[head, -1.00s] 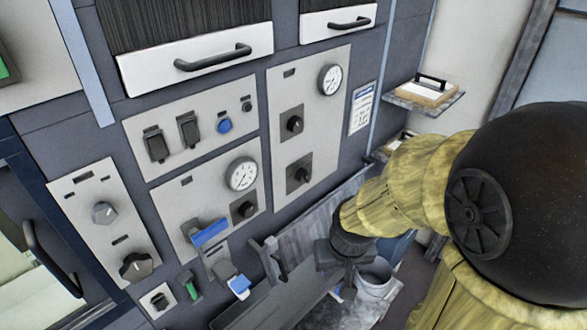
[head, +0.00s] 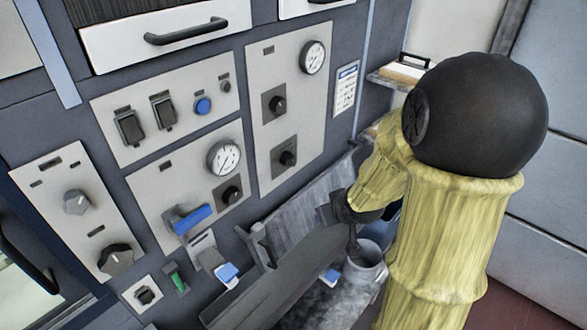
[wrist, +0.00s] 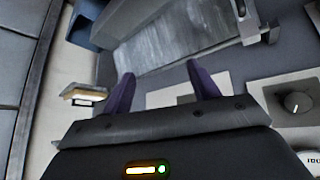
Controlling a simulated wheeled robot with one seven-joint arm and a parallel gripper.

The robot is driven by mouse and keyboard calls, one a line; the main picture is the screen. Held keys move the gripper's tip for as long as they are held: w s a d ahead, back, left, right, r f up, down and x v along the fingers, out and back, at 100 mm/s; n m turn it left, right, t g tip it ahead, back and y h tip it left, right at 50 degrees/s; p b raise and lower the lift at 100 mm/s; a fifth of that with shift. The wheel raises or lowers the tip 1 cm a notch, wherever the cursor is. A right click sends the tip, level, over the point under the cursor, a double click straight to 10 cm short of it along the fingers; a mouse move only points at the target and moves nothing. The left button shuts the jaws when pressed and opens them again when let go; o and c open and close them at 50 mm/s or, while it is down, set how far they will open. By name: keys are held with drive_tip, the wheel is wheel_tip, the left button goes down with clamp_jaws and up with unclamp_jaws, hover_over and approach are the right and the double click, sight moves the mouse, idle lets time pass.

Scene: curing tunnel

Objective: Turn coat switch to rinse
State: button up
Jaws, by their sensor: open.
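The labels are too small to read, so I cannot tell which control is the coat switch. Candidates are black rotary knobs on the tall panel, an upper one (head: 274,104) and a lower one (head: 284,157), a knob under the middle gauge (head: 230,194), and, on the left panel, a grey knob (head: 76,202) and a large black knob (head: 115,261). My gripper (wrist: 160,82) is open and empty in the wrist view. In the head view it is mostly hidden by my arm, right of and below the panels, touching no knob. A knob (wrist: 297,102) shows right of it in the wrist view.
A blue-handled lever (head: 192,218) and a green-handled control (head: 174,278) stick out low on the panels. A sloping grey chute (head: 303,222) and a bucket (head: 367,268) lie near my gripper. A shelf (head: 392,80) projects from the wall. Space before the upper panels is clear.

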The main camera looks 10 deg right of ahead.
sight(293, 162)
drive_tip(key=w+d+f+n+t+y+b, duration=0.1)
drive_tip(key=w+d+f+t+y+b, duration=0.15)
drive_tip(key=w+t, duration=0.2)
drive_tip(key=r+t+y, duration=0.1)
drive_tip(key=y, duration=0.1)
drive_tip(key=r+n+t+y+b, duration=0.1)
drive_tip(key=y, duration=0.2)
drive_tip(key=r+t+y+b, duration=0.1)
drive_tip(key=r+y, duration=0.1)
drive_tip(key=shift+s+d+r+n+t, duration=0.1)
drive_tip(key=shift+s+d+n+t, duration=0.1)
drive_tip(key=shift+d+n+t, duration=0.15)
drive_tip(key=p+x, duration=0.4)
drive_tip(key=x, duration=1.3)
drive_tip(key=shift+w+a, duration=0.1)
drive_tip(key=shift+a, duration=0.1)
drive_tip(key=shift+c, duration=0.4)
drive_tip(key=c, duration=0.9)
